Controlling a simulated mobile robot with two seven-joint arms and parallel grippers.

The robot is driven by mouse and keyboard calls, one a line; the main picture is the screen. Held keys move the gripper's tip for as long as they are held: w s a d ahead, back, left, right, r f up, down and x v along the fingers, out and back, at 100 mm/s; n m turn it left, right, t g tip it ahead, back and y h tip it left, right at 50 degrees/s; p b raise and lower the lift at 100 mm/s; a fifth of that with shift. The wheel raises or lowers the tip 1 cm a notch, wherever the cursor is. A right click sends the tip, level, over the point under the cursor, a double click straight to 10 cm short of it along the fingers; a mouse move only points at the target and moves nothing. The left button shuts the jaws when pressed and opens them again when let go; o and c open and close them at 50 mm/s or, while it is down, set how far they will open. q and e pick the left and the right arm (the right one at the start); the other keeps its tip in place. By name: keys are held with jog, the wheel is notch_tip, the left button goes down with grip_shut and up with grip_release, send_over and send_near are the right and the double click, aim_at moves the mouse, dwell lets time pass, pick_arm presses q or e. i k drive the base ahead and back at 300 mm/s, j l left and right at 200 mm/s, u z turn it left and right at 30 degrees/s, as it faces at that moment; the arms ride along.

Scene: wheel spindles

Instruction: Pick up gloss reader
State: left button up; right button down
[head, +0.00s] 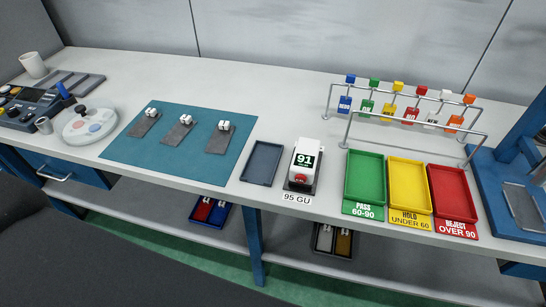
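The gloss reader (304,161) is a small white block-shaped device with a dark green display reading 91 and a red part on its lower front. It stands upright on a dark base (300,185) near the front edge of the bench. A label (297,199) reading 95 GU is just in front of it. Neither of my grippers is in the head view, and nothing is touching the reader.
An empty dark tray (262,163) is left of the reader. Green (364,177), yellow (408,187) and red (453,194) trays are to its right, with a wire rack (400,119) behind. A teal mat (179,149) holds three grey plates with white pieces. Bench space behind the reader is clear.

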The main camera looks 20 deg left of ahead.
aim_at(305, 160)
jog(key=j, duration=0.25)
jog(key=z, duration=1.25)
jog(key=k+j+z, duration=0.1)
jog(key=z, duration=0.15)
jog(key=k+j, duration=0.15)
jog(key=k, duration=0.4)
jog(key=k+j, duration=0.2)
jog(key=k, duration=0.3)
